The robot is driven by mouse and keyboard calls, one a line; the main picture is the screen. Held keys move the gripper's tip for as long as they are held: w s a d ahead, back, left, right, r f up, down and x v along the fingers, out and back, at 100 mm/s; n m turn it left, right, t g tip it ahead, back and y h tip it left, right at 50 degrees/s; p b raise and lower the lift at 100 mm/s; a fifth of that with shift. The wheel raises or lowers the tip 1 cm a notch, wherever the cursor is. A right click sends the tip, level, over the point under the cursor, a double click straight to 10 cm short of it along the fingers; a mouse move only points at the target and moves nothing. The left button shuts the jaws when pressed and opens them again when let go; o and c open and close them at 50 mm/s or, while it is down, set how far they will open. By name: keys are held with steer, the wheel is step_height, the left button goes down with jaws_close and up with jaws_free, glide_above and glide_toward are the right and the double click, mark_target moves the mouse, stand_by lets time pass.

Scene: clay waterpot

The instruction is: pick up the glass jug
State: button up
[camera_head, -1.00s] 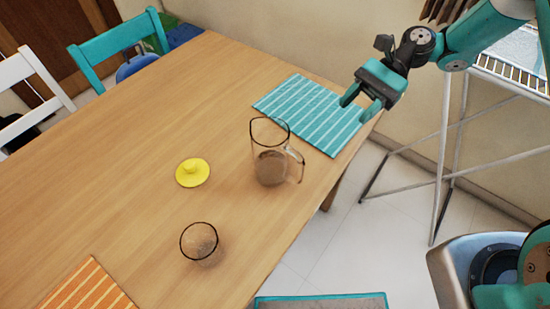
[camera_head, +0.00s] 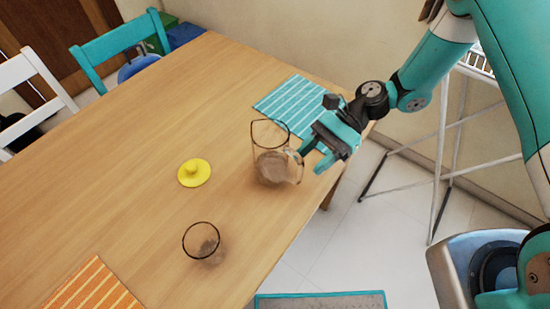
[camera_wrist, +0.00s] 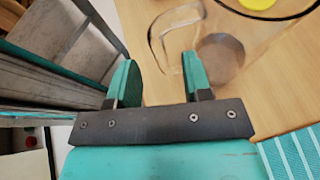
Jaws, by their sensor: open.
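The glass jug (camera_head: 268,166) stands upright on the wooden table, clear glass with a dark rim and its handle on the right side. It also shows in the wrist view (camera_wrist: 222,58), with its handle (camera_wrist: 165,45) at the left. My gripper (camera_head: 311,158) is open and empty, just right of the jug near its handle. In the wrist view, my gripper (camera_wrist: 160,80) has its two teal fingers apart, with the handle ahead and between them. I cannot tell whether a finger touches the glass.
A yellow lid (camera_head: 194,173) and a drinking glass (camera_head: 202,243) stand on the table (camera_head: 130,180) left of the jug. A teal striped mat (camera_head: 290,97) lies behind the jug, an orange striped one (camera_head: 95,288) at the front. The table's right edge is close to the jug.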

mark_target(300, 170)
steer(key=x, duration=0.4)
steer(key=shift+s+f+p, duration=0.1)
steer(key=shift+p, duration=0.3)
jaws_close()
steer(key=shift+r, duration=0.25)
